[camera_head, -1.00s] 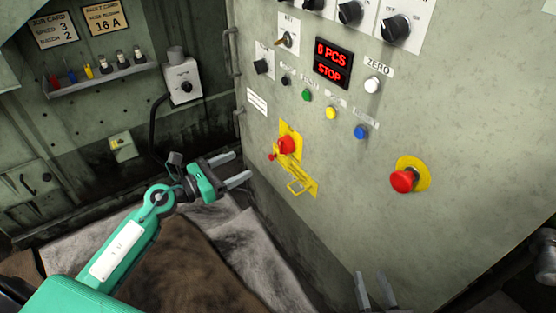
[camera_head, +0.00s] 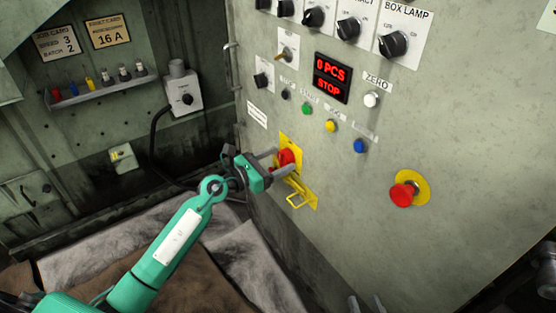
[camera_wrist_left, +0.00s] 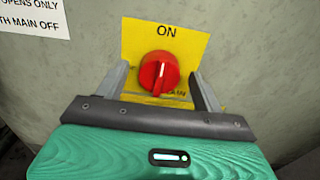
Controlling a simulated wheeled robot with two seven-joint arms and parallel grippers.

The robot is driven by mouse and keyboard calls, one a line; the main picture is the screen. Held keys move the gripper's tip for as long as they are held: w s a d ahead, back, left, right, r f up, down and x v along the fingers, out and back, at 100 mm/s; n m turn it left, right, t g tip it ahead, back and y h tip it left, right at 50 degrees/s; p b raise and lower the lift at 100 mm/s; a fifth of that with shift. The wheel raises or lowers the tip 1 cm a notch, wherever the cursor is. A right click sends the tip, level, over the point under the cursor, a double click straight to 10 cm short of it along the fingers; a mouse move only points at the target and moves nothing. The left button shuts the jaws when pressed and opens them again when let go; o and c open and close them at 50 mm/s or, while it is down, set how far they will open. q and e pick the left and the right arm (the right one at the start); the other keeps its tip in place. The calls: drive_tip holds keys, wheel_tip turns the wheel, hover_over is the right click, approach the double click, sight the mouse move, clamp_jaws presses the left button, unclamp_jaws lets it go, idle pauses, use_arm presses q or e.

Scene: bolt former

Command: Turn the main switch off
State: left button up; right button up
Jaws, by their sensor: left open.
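The main switch is a red rotary knob (camera_wrist_left: 159,73) on a yellow plate (camera_wrist_left: 188,42) marked ON at the top. In the left wrist view its pale mark points roughly up and down. The knob also shows in the head view (camera_head: 284,157). My left gripper (camera_head: 282,161) is open, with one finger on each side of the knob; in the left wrist view its fingers (camera_wrist_left: 160,87) stand left and right of it. I cannot tell whether they touch it. The lower plate lettering is partly hidden. My right gripper's fingertips (camera_head: 366,304) show at the bottom edge of the head view.
A yellow hasp (camera_head: 297,197) sticks out just below the knob. A red emergency button (camera_head: 404,194) is to the right. Coloured buttons, several black knobs and a display (camera_head: 331,77) reading 0 PCS STOP are above. A shelf of fuses (camera_head: 100,84) is at left.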

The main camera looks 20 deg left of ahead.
use_arm(q)
drive_tip(key=shift+w+d, duration=0.2)
drive_tip(key=c, duration=1)
drive_tip(key=shift+o, duration=0.2)
